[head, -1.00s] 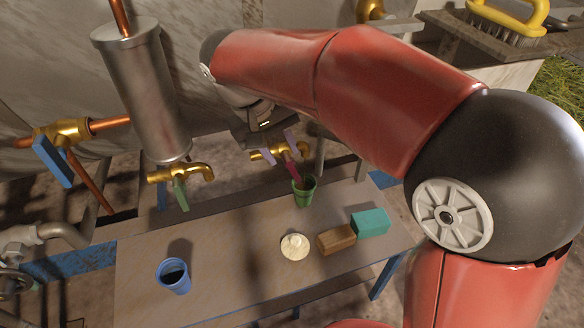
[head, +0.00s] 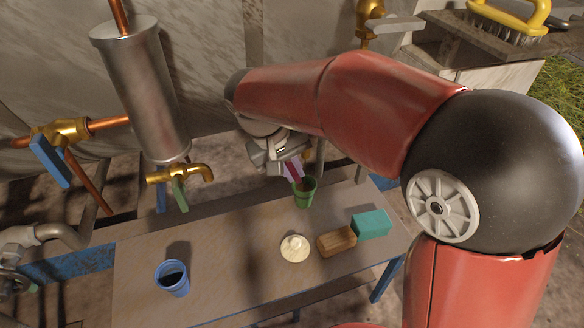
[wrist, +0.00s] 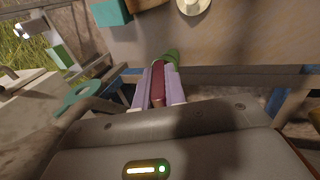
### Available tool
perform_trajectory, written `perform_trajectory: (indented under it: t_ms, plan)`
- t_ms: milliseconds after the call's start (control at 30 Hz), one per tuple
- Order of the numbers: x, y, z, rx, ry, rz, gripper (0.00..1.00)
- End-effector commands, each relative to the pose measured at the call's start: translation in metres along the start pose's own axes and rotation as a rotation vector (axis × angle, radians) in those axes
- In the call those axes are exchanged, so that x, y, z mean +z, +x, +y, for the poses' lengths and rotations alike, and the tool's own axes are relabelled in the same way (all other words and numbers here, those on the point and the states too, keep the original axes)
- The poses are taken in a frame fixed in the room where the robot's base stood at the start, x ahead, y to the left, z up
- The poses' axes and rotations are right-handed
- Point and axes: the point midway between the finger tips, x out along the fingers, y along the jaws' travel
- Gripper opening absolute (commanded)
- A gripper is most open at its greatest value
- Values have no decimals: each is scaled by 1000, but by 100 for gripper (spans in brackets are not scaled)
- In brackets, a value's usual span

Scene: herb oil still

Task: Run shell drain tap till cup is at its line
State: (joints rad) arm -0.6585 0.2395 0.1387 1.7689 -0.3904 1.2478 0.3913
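My gripper (head: 292,168) is at the crimson-handled tap at the back edge of the bench. In the wrist view its lilac fingers (wrist: 158,88) lie on both sides of the crimson lever (wrist: 157,82), which fills the gap between them. My gripper hides most of this tap's brass body. A green cup (head: 303,196) stands upright just below, with dark brown matter inside; it partly shows in the wrist view (wrist: 172,57). A brass tap with a green lever (head: 180,174) sits under the metal cylinder (head: 148,95). A blue cup (head: 173,279) stands at front left, dark inside. I cannot make out any cup line.
On the bench (head: 225,240) are a round cream piece (head: 295,248), a brown block (head: 336,241) and a teal block (head: 372,223). A blue-handled valve (head: 58,145) is at left. A yellow-handled brush (head: 510,20) lies on a shelf at upper right. The bench middle is clear.

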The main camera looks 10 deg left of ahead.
Motion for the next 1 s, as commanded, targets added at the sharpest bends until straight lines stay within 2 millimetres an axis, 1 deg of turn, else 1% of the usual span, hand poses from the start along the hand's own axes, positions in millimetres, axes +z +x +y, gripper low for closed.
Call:
perform_trajectory:
  t_ms: [67, 267, 500, 700, 1000]
  plan:
    - [0, 0, 0, 0, 0, 0, 0]
    - [0, -1, 2, -25, 2, -2, 0]
    - [1, -1, 4, -253, 5, -6, 0]
    - [0, 0, 2, -379, 1, -3, 0]
    - [0, 0, 1, -393, 0, 0, 0]
